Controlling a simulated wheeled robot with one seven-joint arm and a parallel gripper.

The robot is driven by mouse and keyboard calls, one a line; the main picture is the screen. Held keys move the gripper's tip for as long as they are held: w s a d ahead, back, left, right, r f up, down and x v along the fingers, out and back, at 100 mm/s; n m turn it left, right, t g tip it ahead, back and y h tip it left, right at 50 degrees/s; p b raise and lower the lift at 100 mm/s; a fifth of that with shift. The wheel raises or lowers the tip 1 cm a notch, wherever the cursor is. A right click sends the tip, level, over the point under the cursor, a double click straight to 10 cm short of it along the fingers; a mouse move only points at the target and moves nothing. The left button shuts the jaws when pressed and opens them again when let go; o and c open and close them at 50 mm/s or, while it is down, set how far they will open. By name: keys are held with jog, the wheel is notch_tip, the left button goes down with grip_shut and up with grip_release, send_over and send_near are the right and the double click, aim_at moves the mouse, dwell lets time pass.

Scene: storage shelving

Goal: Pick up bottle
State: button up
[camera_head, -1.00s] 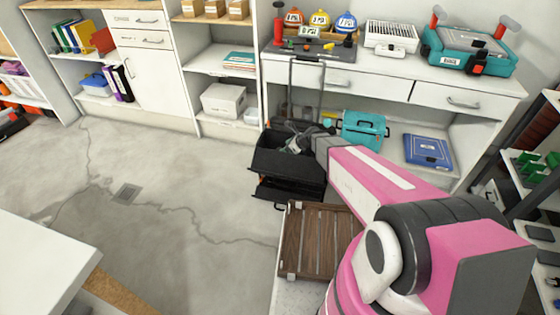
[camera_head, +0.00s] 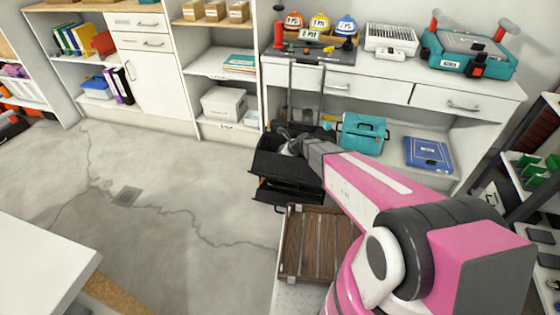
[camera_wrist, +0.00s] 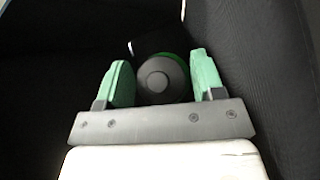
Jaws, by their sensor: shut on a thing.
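The bottle (camera_wrist: 157,80) shows end-on in the wrist view as a dark round cap with a lighter disc in its middle and a green edge behind it. My gripper (camera_wrist: 160,82) has its two green fingers on either side of the bottle, closed on it. In the head view my gripper (camera_head: 287,139) is at the black rolling toolbox (camera_head: 283,190), at its open upper part. The bottle cannot be made out in the head view. Dark walls lie around the gripper in the wrist view.
A wooden crate (camera_head: 318,245) stands in front of the toolbox, below my arm. A workbench (camera_head: 370,88) with a teal case (camera_head: 362,134) and a blue case (camera_head: 428,153) beneath it is behind. The floor to the left is clear.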

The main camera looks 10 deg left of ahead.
jog(key=shift+r, duration=0.1)
notch_tip(320, 180, up, 18)
jog(key=w+d+r+m+t, duration=0.1)
jog(key=d+r, duration=0.3)
jog(key=r, duration=0.4)
jog(key=w+d+r+m+t, duration=0.1)
jog(key=d+r, duration=0.3)
jog(key=r, duration=0.4)
jog(key=s+d+r+m+t+h, duration=0.25)
jog(key=d+r+m+h, duration=0.35)
jog(key=d+r, duration=1.6)
jog(key=w+r+n+g+y, duration=0.1)
jog(key=w+r+n+y, duration=0.1)
jog(key=w, duration=1)
jog(key=w+r+n+y, duration=0.1)
jog(key=w+r+y, duration=0.1)
jog(key=w, duration=0.9)
jog(key=w+d+f, duration=0.5)
jog(key=d+f, duration=0.6)
jog(key=shift+f, duration=0.2)
jog(key=shift+d, duration=0.1)
